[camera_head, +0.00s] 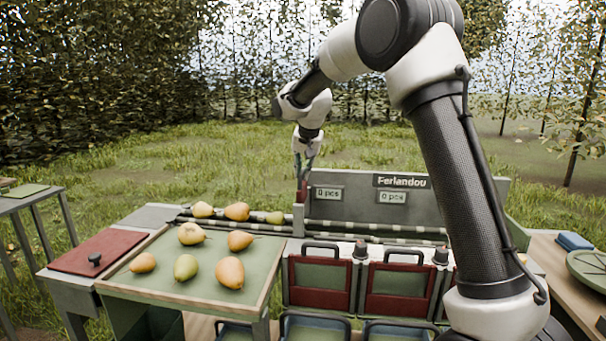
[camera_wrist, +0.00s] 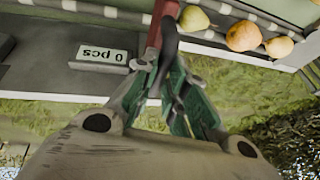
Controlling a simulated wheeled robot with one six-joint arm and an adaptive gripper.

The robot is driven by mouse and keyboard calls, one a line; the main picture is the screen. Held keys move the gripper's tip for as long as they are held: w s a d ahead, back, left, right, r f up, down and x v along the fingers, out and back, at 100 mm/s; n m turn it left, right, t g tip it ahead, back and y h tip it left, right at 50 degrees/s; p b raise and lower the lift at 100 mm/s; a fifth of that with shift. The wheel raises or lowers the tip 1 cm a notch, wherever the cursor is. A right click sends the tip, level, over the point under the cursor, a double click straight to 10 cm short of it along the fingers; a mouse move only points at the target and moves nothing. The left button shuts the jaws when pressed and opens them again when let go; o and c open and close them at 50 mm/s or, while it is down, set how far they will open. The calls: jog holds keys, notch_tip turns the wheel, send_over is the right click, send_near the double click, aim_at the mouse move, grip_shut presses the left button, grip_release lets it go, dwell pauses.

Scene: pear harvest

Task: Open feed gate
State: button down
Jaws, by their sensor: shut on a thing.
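The feed gate shows as a narrow red upright piece (camera_head: 301,191) at the left end of the grey display panel, beside the roller lane. In the wrist view its red bar (camera_wrist: 155,22) runs down to a dark handle (camera_wrist: 169,38). My gripper (camera_head: 304,160) reaches down to the top of this piece. In the wrist view my gripper's (camera_wrist: 168,70) green-padded fingers are closed around the dark handle, which partly hides between them. Three pears lie in the lane left of the gate, the nearest a small greenish one (camera_head: 275,217).
A tray (camera_head: 270,283) with several pears stands front left, beside a red board (camera_head: 98,252). The panel (camera_head: 370,207) carries two counters reading 0 pcs. Red-fronted bins (camera_head: 320,285) stand below the rollers. My arm crosses the right side.

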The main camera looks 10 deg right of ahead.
jog(key=c, duration=1.5)
grip_release()
jog(key=shift+o, duration=0.2)
jog(key=shift+r, duration=0.1)
jog(key=v, duration=1.2)
